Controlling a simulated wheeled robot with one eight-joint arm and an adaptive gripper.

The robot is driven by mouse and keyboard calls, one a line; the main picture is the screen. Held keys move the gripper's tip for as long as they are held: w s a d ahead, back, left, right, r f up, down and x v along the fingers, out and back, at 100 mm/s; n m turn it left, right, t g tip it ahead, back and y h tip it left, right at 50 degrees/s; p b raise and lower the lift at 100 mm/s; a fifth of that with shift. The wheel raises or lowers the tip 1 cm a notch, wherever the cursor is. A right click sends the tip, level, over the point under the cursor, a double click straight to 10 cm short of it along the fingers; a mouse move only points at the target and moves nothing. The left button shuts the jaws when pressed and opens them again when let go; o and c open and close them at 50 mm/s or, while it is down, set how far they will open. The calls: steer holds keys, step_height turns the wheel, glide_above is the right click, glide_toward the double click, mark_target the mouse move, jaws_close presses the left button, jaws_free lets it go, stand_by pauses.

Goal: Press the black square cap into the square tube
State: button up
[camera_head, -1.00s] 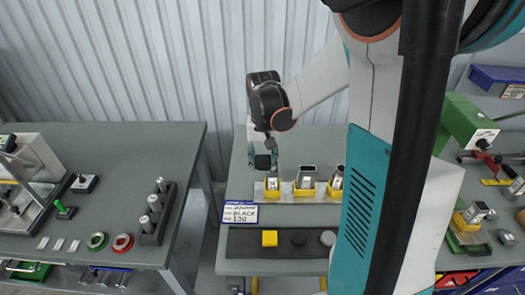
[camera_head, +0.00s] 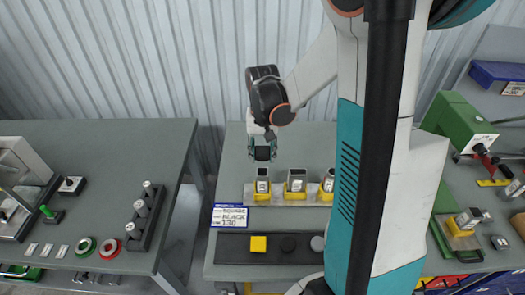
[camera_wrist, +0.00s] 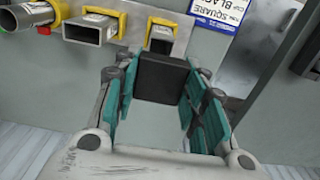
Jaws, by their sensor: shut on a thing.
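My gripper (camera_head: 262,154) is shut on the black square cap (camera_wrist: 162,77), which sits between the teal fingers in the wrist view. In the head view the cap is a small dark patch between the fingertips. The square tube (camera_head: 262,186) stands in a yellow holder at the left end of a row of tubes. My gripper is behind the tube's upper end, in line with it, and the cap appears apart from it. In the wrist view the tube (camera_wrist: 161,41) lies just beyond the cap, which hides part of it.
A rectangular tube (camera_head: 296,181) and a round tube (camera_head: 328,183) stand right of the square one. A label card (camera_head: 229,216) is in front. A dark tray (camera_head: 233,247) holds a yellow cap (camera_head: 258,244) and round caps. The bench behind the tubes is clear.

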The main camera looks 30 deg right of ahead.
steer(key=shift+f+b, duration=2.15)
steer(key=shift+f, duration=0.6)
steer(key=shift+b, duration=0.35)
steer(key=shift+f+b, duration=0.7)
steer(key=shift+f, duration=0.15)
steer(key=shift+r, duration=0.1)
steer(key=shift+r+p, duration=0.35)
steer(key=shift+r, duration=0.15)
steer(key=shift+b, duration=0.3)
stand_by(1.5)
steer(key=shift+f+b, duration=0.55)
steer(key=shift+f, duration=0.05)
steer(key=o, duration=1)
